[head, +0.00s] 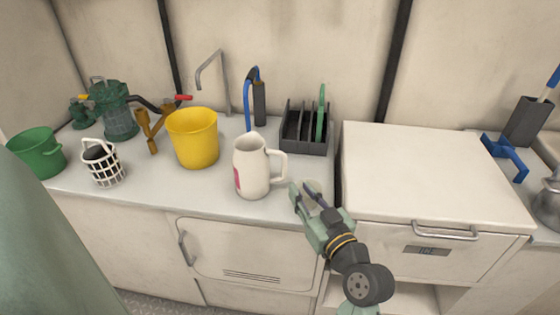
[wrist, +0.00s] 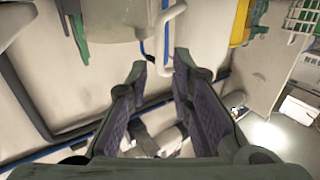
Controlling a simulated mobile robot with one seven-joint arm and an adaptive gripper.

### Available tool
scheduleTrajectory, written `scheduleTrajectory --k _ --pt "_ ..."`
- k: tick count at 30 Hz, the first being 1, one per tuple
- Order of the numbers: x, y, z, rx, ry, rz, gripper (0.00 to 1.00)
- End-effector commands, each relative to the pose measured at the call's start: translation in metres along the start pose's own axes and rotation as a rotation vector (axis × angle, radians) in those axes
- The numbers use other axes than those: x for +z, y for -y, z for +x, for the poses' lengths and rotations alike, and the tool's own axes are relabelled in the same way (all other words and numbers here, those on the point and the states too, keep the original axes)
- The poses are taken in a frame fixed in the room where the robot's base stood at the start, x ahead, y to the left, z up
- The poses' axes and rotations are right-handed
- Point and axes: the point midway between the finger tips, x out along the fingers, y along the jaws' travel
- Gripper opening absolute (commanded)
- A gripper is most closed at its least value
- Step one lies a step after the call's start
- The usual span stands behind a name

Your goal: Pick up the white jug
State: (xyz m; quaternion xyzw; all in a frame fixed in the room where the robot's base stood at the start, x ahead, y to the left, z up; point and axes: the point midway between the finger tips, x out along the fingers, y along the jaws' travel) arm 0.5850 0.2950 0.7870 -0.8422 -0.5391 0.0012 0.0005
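The white jug (head: 251,172) stands upright on the counter in the middle of the head view. It has a red mark low on its left side, and its handle faces right toward my gripper. My gripper (head: 307,192) is just right of the handle, near the counter's front edge, and looks apart from it. In the wrist view my gripper (wrist: 163,72) has its two purple-padded fingers spread, with nothing held between them.
A yellow bucket (head: 193,139) stands left of the jug. A dark slotted rack (head: 305,132) is behind my gripper. A white box unit (head: 425,172) rises right of it. A white basket (head: 103,165) and green bucket (head: 38,153) stand farther left. A tap (head: 213,75) is behind.

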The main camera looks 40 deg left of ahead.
Motion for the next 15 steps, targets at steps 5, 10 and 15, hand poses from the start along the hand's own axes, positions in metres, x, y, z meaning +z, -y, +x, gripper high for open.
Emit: scheduleTrajectory --k 5,10,15 --pt "-0.004 0.001 0.031 -0.005 -0.001 -0.001 0.21" --pt "-0.003 0.0 0.047 -0.001 -0.001 -0.001 0.21" --pt "-0.009 0.0 0.064 -0.004 -0.002 -0.001 0.21"
